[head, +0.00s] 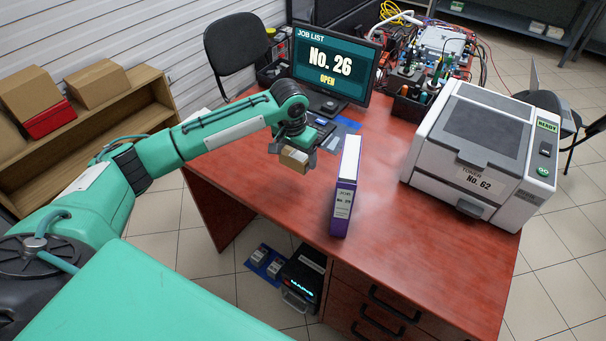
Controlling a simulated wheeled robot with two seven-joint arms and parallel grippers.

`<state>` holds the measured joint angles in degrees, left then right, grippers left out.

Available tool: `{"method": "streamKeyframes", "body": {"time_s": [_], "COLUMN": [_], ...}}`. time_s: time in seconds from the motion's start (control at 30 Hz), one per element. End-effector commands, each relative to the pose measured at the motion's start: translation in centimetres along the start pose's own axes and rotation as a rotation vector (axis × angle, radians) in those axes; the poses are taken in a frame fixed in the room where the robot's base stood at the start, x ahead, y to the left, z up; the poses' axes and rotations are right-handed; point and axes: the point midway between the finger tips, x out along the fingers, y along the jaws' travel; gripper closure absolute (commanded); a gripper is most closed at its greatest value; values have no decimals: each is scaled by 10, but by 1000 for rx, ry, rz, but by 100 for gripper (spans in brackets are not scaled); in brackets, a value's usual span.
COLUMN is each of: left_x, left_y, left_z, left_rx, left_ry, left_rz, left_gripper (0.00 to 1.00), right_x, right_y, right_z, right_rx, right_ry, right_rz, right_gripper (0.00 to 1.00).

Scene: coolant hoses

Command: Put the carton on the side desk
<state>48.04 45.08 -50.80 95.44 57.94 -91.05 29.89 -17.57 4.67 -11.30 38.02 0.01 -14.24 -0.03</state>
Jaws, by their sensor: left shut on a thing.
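A small brown carton (293,160) with a pale label is held in my left gripper (292,152). The gripper is shut on it, with dark fingers at its sides. The carton appears over the left part of a reddish-brown desk (410,240), near its left edge; whether it touches the desktop cannot be told. My left arm reaches in from the left. My right gripper is not in view. No label shows whether this desk is the side desk.
A purple and white binder (344,190) stands upright right of the carton. A monitor (335,66) is behind, and a large printer (480,150) is at the right. Tools and wires crowd the back. Bare desktop lies between binder and printer. A wooden shelf (90,140) with boxes is left.

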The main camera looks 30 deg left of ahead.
Motion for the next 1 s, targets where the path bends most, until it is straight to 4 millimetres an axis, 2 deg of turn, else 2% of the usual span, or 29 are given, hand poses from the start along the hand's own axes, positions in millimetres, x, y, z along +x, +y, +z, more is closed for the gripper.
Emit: {"method": "streamKeyframes", "body": {"time_s": [0.1,0.2,0.47,0.7,1.0], "left_x": [29,47,68,100,103], "left_y": [0,1,0,1,1], "left_z": [5,7,11,15,16], "left_rx": [-1,0,0,1,0], "left_ry": [-4,-1,-2,0,1], "left_rz": [1,0,0,0,0], "left_gripper": [46,46,46,46,46], "right_x": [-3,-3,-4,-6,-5], "right_y": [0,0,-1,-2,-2], "right_z": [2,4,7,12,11], "right_rx": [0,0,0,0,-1], "right_ry": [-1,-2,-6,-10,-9], "right_rz": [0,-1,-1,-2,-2], "right_gripper": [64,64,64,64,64]}}
